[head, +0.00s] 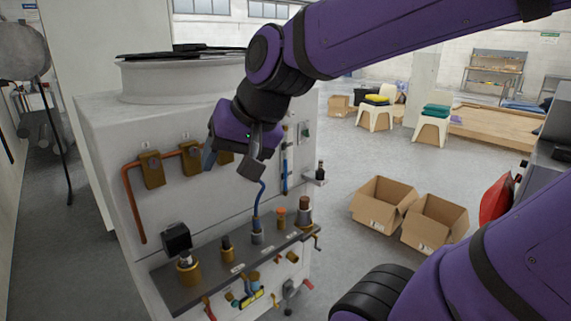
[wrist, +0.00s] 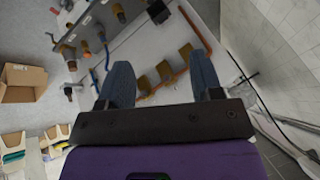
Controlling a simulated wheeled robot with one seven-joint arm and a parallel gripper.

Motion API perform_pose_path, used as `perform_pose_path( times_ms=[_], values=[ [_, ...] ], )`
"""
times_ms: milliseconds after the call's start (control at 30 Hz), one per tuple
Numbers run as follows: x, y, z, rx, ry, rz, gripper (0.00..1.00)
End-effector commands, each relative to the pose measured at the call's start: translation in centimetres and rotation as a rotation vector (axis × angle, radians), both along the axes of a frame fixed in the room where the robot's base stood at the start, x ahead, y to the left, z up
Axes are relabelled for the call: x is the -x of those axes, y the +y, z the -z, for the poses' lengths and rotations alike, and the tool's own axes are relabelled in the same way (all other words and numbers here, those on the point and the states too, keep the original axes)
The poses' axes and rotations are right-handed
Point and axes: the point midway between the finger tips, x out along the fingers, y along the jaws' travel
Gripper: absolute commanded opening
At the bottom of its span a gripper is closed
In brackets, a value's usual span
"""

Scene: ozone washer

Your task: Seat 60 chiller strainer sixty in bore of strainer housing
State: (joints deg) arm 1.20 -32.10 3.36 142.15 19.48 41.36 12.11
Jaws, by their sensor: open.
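My gripper (head: 230,170) hangs in front of the white machine (head: 105,150), above its dark shelf, with its fingers apart and nothing between them. In the wrist view the open fingers (wrist: 158,65) point at the machine's front. Several fittings stand on the shelf (head: 200,283): a brass one with a dark top (head: 227,249), a grey one with a blue hose (head: 257,235), an orange-topped one (head: 281,218) and a brown-capped one (head: 304,209). A small dark upright part (head: 320,169) stands on a side bracket. I cannot tell which is the strainer or its housing; the labels are unreadable.
Brass valves (head: 151,170) and copper pipe project from the machine's front. Coloured handles (head: 250,298) stick out below the shelf. Open cartons (head: 384,203) stand on the floor at right, with free floor behind them.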

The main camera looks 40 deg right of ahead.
Motion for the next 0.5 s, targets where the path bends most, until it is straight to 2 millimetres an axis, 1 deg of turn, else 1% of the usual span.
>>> perform_pose_path(
  times_ms=[33, 100, 200, 333, 500],
  values=[
    [1.8, -0.9, -0.3, 0.074, -0.011, -0.061, 0.60],
    [3.8, -2.2, -0.3, 0.172, -0.008, -0.136, 0.60],
    [5.9, -3.7, -0.3, 0.282, -0.002, -0.214, 0.60],
    [7.3, -4.8, -0.2, 0.362, 0.008, -0.268, 0.60],
    [7.7, -5.1, -0.2, 0.385, 0.012, -0.283, 0.60]
  ],
)
